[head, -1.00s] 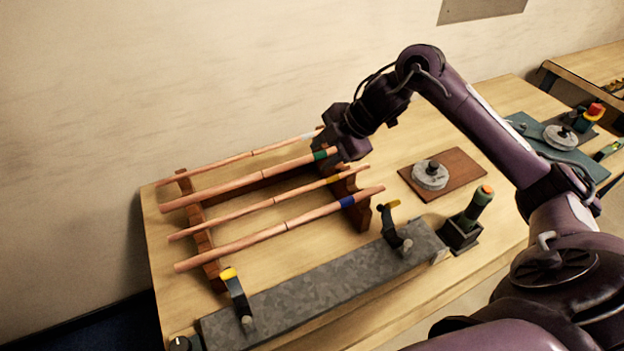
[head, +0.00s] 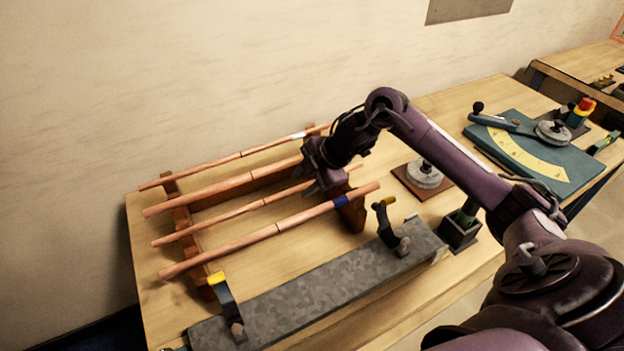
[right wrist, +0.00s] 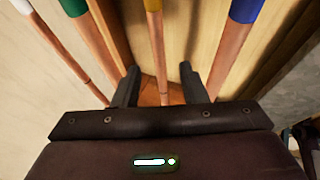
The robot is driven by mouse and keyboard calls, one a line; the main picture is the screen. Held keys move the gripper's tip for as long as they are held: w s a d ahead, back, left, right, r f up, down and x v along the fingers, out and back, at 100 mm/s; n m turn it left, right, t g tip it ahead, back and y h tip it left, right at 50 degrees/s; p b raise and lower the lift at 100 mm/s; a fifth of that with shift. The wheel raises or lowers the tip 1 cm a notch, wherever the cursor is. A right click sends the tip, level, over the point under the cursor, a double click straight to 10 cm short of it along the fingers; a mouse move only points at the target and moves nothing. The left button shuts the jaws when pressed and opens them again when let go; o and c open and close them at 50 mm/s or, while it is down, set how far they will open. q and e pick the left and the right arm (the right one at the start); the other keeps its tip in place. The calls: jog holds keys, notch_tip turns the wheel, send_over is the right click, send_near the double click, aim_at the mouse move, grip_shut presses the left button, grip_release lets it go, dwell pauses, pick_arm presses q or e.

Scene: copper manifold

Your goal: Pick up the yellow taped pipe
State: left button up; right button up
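The yellow taped pipe (head: 225,215) is a copper pipe lying across a wooden rack, third from the back. Its tape is hidden behind my right gripper in the head view, but the yellow band shows at the top of the right wrist view (right wrist: 153,5). My right gripper (head: 318,187) is over the right part of this pipe. In the right wrist view its two dark fingers (right wrist: 160,88) are apart, with the pipe running between them. I cannot tell whether the fingertips reach down around it. My left gripper is out of view.
The blue taped pipe (head: 270,231) lies in front, and the green taped (right wrist: 90,35) and white taped (head: 235,157) pipes behind. A grey slab with upright clamps (head: 320,290) stands before the rack (head: 182,222). A round weight (head: 424,174) and a holder (head: 460,232) are to the right.

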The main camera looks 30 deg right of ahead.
jog(key=shift+x, duration=1.35)
jog(key=shift+d, duration=0.1)
grip_shut()
